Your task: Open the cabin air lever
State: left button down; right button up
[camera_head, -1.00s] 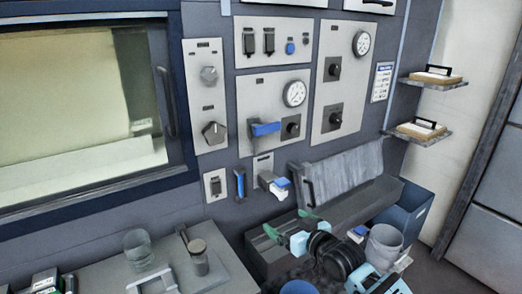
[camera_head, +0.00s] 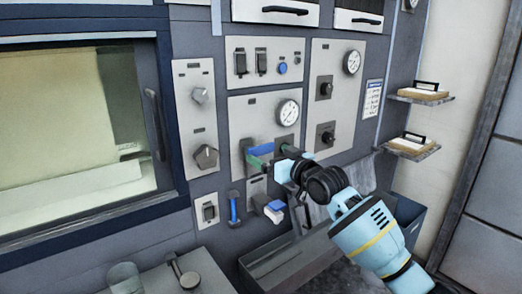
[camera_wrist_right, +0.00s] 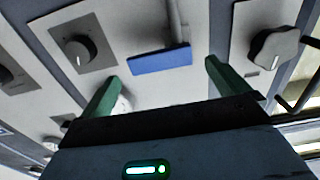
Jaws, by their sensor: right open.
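A blue-handled lever (camera_head: 257,160) sticks out from the grey panel below a round gauge; I take it to be the cabin air lever. In the right wrist view its blue handle (camera_wrist_right: 160,62) lies crosswise on a grey stem, ahead of the fingertips. My right gripper (camera_head: 274,149) is at the lever in the head view, its green fingers partly covering the handle. In the right wrist view the gripper (camera_wrist_right: 162,72) is open, with one finger to each side of the handle; I see no clear contact. My left gripper is not in view.
A round gauge (camera_head: 288,113) sits just above the lever. A black knob (camera_wrist_right: 76,54) and a grey knob (camera_wrist_right: 273,47) flank it in the wrist view. Below are a blue upright handle (camera_head: 234,207) and a white-and-blue fitting (camera_head: 273,208). A window (camera_head: 70,120) fills the left.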

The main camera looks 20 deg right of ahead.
aim_at(263, 150)
jog(key=shift+b+x, duration=0.3)
jog(key=shift+x, duration=2.3)
jog(key=shift+c, duration=0.3)
